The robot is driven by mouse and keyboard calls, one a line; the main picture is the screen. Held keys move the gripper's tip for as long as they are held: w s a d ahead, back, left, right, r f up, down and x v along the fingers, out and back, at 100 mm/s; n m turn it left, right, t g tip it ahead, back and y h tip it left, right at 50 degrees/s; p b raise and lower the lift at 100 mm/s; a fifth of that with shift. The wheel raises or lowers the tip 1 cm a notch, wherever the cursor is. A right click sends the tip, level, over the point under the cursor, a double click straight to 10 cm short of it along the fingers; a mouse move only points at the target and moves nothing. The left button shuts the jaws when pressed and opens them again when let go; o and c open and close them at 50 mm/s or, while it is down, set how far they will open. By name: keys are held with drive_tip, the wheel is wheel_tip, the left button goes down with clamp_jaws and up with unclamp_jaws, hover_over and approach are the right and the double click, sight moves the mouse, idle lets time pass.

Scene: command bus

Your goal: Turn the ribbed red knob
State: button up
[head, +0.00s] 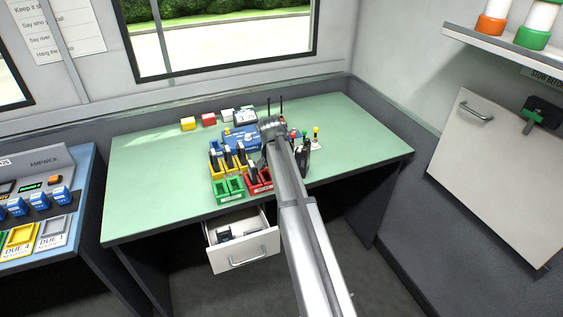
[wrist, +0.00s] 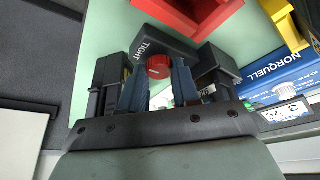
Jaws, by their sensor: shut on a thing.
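The red knob (wrist: 159,67) shows in the wrist view on top of a black box (wrist: 150,44) lettered "TIGHT". Whether the knob is ribbed is too small to tell. My gripper (wrist: 160,78) has its two blue-grey fingers on either side of the knob, closed on it. The rest of the knob's side is hidden by the fingers. In the head view my arm covers the knob, and a black device (head: 304,158) shows just right of the arm on the green table.
On the green table (head: 350,140) stand a red tray (head: 258,187), green trays (head: 228,196), yellow trays (head: 214,172) and a blue Norquell unit (head: 241,135). A drawer (head: 243,254) hangs open below the front edge. The table's right side is clear.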

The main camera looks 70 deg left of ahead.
clamp_jaws()
drive_tip(key=o, duration=0.8)
unclamp_jaws()
drive_tip(key=shift+c, duration=0.2)
drive_tip(key=v, duration=1.4)
drive_tip(key=shift+w+f, duration=0.1)
